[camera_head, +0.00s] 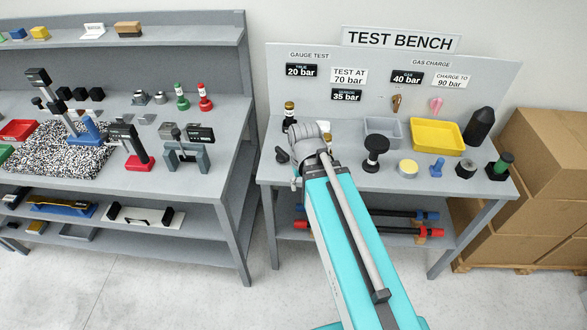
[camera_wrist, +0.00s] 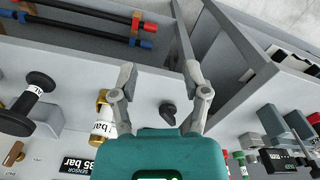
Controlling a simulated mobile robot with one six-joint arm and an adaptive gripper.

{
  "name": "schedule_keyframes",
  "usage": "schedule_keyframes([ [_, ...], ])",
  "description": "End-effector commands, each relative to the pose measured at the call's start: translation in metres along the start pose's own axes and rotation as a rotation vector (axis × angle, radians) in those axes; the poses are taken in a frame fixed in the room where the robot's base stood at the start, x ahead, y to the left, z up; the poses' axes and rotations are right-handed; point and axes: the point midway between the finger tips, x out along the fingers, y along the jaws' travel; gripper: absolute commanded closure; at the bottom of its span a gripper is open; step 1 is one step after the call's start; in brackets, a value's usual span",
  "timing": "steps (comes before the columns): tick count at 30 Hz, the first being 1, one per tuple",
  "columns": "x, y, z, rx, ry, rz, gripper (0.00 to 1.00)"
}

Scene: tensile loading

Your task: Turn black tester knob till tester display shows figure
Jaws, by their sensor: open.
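A small black knob (camera_head: 281,155) sits on the grey test bench at its left end, left of my arm. In the wrist view the black knob (camera_wrist: 167,112) shows between the two finger linkages, below the fingertips in the picture. My gripper (camera_wrist: 160,74) is open and empty, with its fingers spread above the bench. No contact with the knob shows. Sign cards reading 20 bar (camera_head: 301,70) and 35 bar (camera_head: 346,95) are on the back panel. A tester display with a clear figure cannot be made out; my gripper's body hides part of the bench.
Right of my arm are a black-knobbed stand (camera_head: 375,150), a grey bin (camera_head: 384,131) and a yellow tray (camera_head: 437,135). A gap separates this bench from the left bench (camera_head: 225,160), which holds several devices.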

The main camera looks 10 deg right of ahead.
Motion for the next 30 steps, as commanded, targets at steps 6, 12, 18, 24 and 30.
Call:
schedule_keyframes([
  [6, -0.010, -0.001, -0.060, -0.085, 0.000, 0.000, 0.40],
  [12, -0.021, -0.004, -0.138, -0.216, 0.001, -0.001, 0.40],
  [18, -0.031, -0.006, -0.207, -0.344, 0.001, -0.001, 0.40],
  [24, -0.036, -0.008, -0.243, -0.419, 0.001, -0.001, 0.40],
  [30, -0.036, -0.009, -0.247, -0.434, 0.001, -0.001, 0.40],
])
